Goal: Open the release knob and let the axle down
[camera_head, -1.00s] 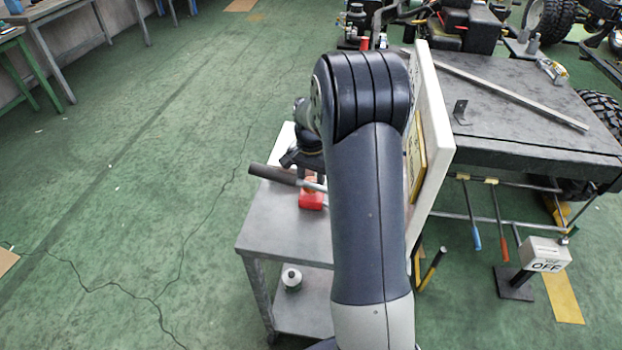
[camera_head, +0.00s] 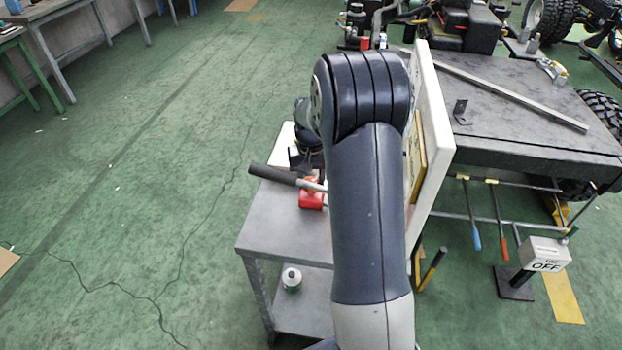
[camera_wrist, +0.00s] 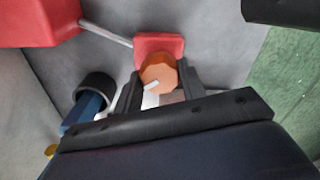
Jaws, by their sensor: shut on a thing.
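The release knob (camera_wrist: 158,75) is orange with a pale pointer mark. In the wrist view it sits against a small red block (camera_wrist: 160,43), between the fingertips of my gripper (camera_wrist: 158,86), which is shut on it. I cannot make out the axle in either view.
A black-gripped metal handle (camera_head: 272,175) sticks out left over the grey cart (camera_head: 280,225). A white upright panel (camera_head: 436,130) stands just right of my arm. A dark bench (camera_head: 530,100) lies beyond it.

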